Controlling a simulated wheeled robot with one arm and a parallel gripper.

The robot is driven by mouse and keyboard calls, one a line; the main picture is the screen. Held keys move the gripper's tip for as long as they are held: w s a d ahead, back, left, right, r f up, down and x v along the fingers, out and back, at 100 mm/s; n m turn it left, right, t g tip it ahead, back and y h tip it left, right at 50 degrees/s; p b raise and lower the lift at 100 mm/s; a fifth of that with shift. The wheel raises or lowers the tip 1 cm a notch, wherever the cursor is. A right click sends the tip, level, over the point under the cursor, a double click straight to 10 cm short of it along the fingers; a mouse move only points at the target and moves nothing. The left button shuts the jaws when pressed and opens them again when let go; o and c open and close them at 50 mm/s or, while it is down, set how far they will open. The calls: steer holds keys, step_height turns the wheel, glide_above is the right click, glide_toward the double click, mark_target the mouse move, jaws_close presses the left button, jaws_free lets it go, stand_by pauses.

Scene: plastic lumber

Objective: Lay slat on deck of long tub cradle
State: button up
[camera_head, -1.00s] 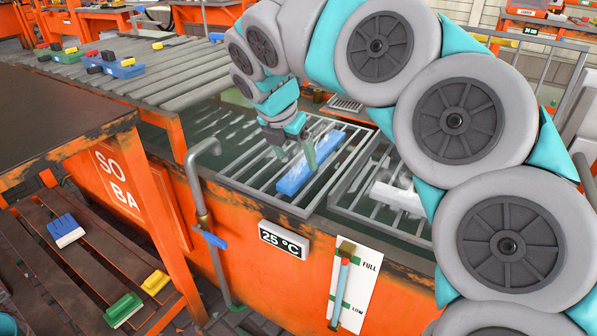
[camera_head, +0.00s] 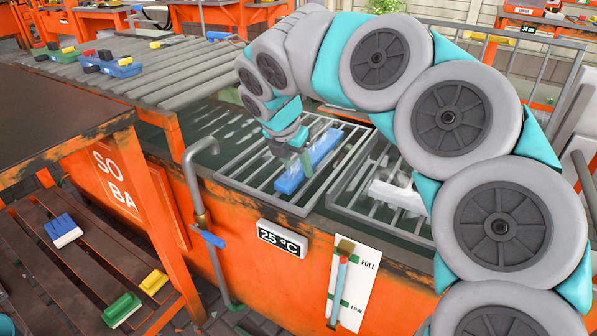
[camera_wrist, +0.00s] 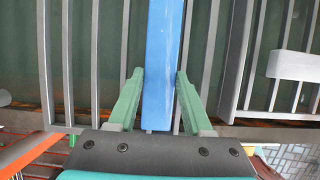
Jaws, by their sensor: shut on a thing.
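The slat is a long blue bar (camera_head: 289,182) in the head view, lying lengthwise along the bars of the left grey barred cradle (camera_head: 338,172) in the tub. It also shows in the wrist view (camera_wrist: 163,50), running up the middle over the grey bars. My gripper (camera_head: 299,163) is at the slat's middle, pointing down. In the wrist view its green fingers (camera_wrist: 161,75) stand on either side of the slat, shut on it. The slat looks parallel to the bars and at or just above them; I cannot tell whether it touches.
A second barred cradle with a white block (camera_head: 398,196) is right of the first. A roller conveyor (camera_head: 130,88) is at the back left. A grey pipe (camera_head: 195,180) rises at the tub's front rim (camera_head: 240,205). Brushes lie on the lower left shelf.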

jaws_close()
